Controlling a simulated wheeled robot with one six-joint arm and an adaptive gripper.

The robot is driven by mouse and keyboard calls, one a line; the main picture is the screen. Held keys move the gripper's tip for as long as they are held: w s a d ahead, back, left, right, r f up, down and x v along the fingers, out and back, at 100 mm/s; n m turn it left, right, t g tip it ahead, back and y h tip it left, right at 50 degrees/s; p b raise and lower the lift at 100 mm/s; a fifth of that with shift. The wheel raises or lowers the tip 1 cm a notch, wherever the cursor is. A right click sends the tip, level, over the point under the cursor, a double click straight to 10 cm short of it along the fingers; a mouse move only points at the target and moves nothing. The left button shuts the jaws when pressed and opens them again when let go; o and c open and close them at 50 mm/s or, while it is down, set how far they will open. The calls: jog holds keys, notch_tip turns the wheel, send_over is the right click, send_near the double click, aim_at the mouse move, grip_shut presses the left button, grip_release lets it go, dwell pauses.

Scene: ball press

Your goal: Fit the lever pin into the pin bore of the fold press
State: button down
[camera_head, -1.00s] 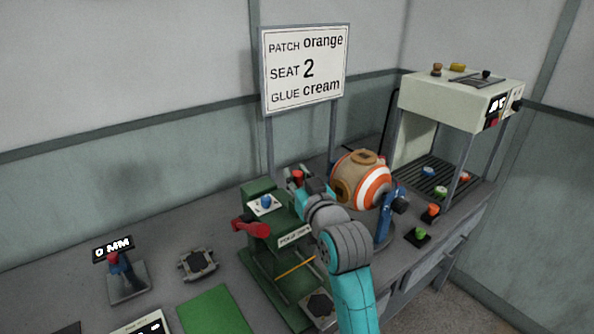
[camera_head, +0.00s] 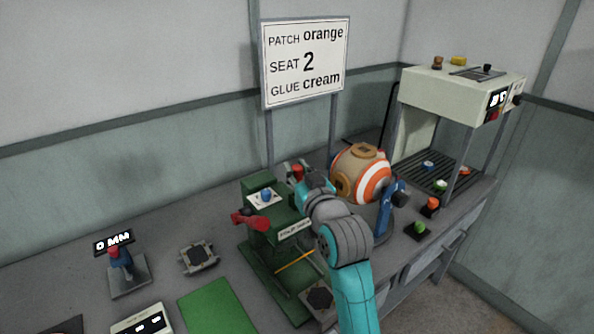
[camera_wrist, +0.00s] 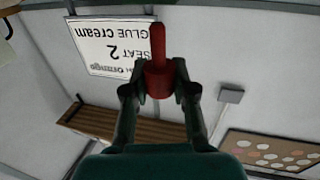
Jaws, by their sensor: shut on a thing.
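The fold press (camera_head: 262,242) is the green machine at the middle of the bench, with a label on its front and a red lever part (camera_head: 251,219) on its left side. My gripper (camera_head: 299,177) is above and behind the right part of the press in the head view. It is shut on the red lever pin (camera_wrist: 158,79), which also shows as a small red piece in the head view (camera_head: 297,171). In the wrist view the pin has a thin shaft and a thicker collar between the fingers. I cannot make out the pin bore.
A striped orange and white ball (camera_head: 373,181) on a blue stand is just right of my gripper. A pale press frame (camera_head: 455,98) stands at the right. A sign board (camera_head: 306,62) rises behind. A green mat (camera_head: 218,306) and a gauge (camera_head: 121,262) lie left.

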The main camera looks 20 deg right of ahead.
jog(key=shift+f, duration=2.35)
dwell(0.3)
jog(key=c, duration=0.9)
grip_release()
jog(key=shift+o, duration=0.2)
jog(key=s, duration=1.2)
jog(key=shift+d, duration=0.3)
jog(key=shift+f, duration=0.1)
